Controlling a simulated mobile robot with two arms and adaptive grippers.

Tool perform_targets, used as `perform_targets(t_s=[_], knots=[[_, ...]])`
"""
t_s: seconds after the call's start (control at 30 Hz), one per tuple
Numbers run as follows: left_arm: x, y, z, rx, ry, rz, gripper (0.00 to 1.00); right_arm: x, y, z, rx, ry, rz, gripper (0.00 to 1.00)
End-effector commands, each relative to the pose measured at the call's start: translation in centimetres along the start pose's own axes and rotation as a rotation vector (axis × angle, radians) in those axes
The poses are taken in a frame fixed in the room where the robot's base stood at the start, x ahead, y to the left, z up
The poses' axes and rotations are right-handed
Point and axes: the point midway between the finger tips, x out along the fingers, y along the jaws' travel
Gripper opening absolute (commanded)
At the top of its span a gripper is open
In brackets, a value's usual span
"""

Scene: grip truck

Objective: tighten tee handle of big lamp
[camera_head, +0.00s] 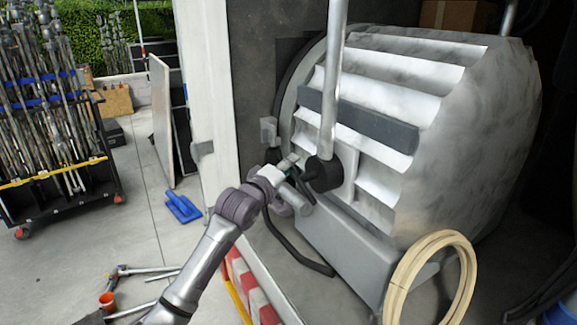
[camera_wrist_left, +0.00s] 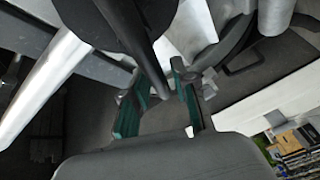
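The big lamp (camera_head: 400,110) is a large silver, ribbed housing on the right of the head view. A silver pole (camera_head: 333,80) runs down its front to a black round joint (camera_head: 323,174). A dark bar that looks like the tee handle (camera_head: 303,188) sticks out left of this joint. My left gripper (camera_head: 287,172) is at this handle. In the left wrist view the two green-padded fingers (camera_wrist_left: 157,80) stand apart. The dark handle bar (camera_wrist_left: 138,38) reaches down to the gap between them; whether it touches a finger is unclear. My right gripper is not in view.
A pale coiled ring (camera_head: 398,285) stands at the lamp's lower front. A white door post (camera_head: 207,90) and a red-white striped edge (camera_head: 250,285) are close to my left arm. A rack of stands (camera_head: 45,110) is far left. A blue object (camera_head: 183,208) lies on open floor.

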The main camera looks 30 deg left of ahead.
Motion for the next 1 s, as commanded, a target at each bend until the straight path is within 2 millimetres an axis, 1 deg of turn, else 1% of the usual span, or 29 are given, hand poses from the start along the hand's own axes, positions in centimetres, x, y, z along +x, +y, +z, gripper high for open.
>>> perform_targets(t_s=[0.03, 0.1, 0.13, 0.67, 0.87, 1.0], knots=[[0.0, 0.0, 0.0, 0.000, 0.000, 0.000, 0.14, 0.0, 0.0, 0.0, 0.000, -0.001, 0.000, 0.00], [0.0, 0.0, 0.0, 0.000, 0.000, 0.000, 0.02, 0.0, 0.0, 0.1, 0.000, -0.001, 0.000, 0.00], [0.0, 0.0, 0.0, 0.000, 0.000, 0.000, 0.00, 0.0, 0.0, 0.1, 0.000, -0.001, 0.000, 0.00], [0.0, 0.0, 0.0, 0.021, 0.005, 0.011, 0.00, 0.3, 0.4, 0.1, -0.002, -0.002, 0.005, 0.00], [-0.1, 0.3, 0.1, 0.097, 0.023, 0.053, 0.00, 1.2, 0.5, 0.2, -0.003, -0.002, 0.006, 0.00], [-0.2, 0.8, 0.1, 0.189, 0.044, 0.103, 0.00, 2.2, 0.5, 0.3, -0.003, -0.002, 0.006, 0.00]])
